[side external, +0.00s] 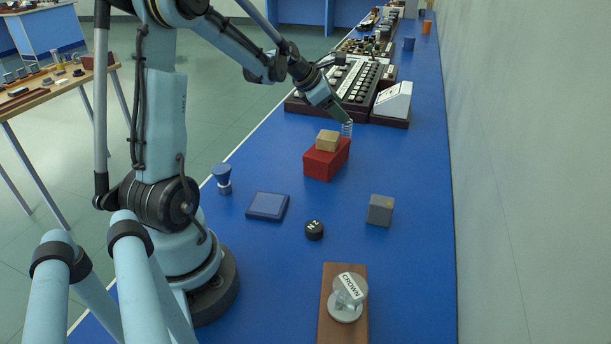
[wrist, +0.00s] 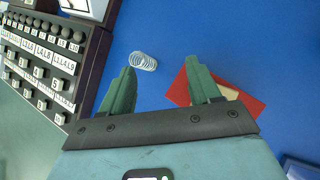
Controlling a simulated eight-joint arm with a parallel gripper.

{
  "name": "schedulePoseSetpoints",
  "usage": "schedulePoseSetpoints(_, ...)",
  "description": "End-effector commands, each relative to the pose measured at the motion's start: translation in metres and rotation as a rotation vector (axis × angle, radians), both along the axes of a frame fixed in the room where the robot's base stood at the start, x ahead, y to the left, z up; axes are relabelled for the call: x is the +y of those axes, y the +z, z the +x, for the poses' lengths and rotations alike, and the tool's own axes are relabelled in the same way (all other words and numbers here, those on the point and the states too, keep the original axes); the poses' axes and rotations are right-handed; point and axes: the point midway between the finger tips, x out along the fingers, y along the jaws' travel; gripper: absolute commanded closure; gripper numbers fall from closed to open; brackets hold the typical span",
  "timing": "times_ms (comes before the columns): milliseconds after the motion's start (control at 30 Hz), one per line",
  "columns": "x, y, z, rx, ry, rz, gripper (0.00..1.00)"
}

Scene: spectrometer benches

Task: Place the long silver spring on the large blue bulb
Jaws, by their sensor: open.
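The silver spring (side external: 347,128) stands on the blue bench behind the red block. It also shows in the wrist view (wrist: 143,61) as pale coils just beyond the tip of the left finger. My gripper (side external: 344,118) is open and empty, close to the spring. In the wrist view the green fingers (wrist: 160,68) are spread apart, with the spring nearer the left one. A blue, waisted object with a pale band (side external: 222,178) stands near the left bench edge; I cannot tell whether it is the large blue bulb.
A red block (side external: 323,165) with a tan block (side external: 328,140) on top stands in front of my gripper. A keyed panel (side external: 345,88) is behind. A blue pad (side external: 267,206), black H2 disc (side external: 314,229), grey cube (side external: 380,210) and CROWN stand (side external: 347,297) lie nearer.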

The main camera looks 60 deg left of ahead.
Motion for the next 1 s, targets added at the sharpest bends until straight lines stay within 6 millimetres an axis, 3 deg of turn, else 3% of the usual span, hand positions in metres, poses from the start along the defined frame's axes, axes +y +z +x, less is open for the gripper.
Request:
schedulePoseSetpoints(33,-0.025,0.009,-0.001,0.014,-0.114,0.089,0.38)
schedulePoseSetpoints(200,-0.097,0.029,-0.018,0.051,-0.559,0.454,0.38)
schedulePoseSetpoints(500,-0.199,0.041,-0.076,0.058,-1.365,1.094,0.38)
schedulePoseSetpoints(700,-0.240,0.033,-0.117,0.030,-1.848,1.491,0.38)
schedulePoseSetpoints(800,-0.250,0.028,-0.131,0.018,-2.017,1.634,0.38)
schedulePoseSetpoints(1000,-0.258,0.023,-0.142,0.006,-2.166,1.765,0.37)
